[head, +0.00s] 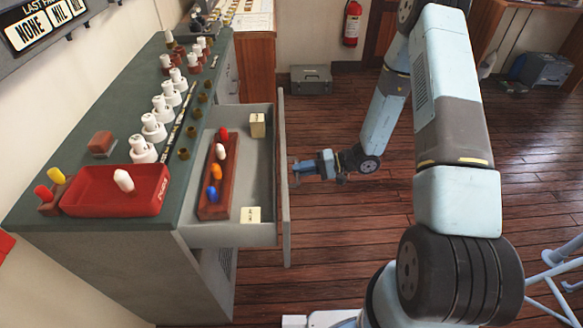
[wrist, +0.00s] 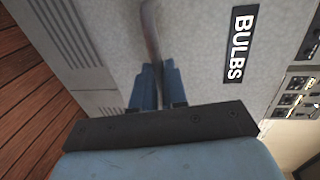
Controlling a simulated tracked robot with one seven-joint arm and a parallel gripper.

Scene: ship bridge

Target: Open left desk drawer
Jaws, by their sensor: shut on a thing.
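The grey desk drawer (head: 258,172) stands pulled out from the green-topped desk (head: 115,75) in the head view. Its front panel carries a BULBS label (wrist: 240,43) in the wrist view. My gripper (head: 297,173) is at the outer side of that front panel. In the wrist view, the blue fingers of my gripper (wrist: 158,82) are shut on the drawer's thin metal handle (wrist: 150,28), one finger on each side. The handle is too small to make out in the head view. Part of it is hidden between the fingers.
The drawer holds a brown rack (head: 208,205) of coloured bulbs and small cream boxes (head: 257,125). A red tray (head: 108,190) with a white bulb and several white sockets stand on the desk. A grey toolbox (head: 311,79) sits by the wall. The wooden floor beside the drawer is clear.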

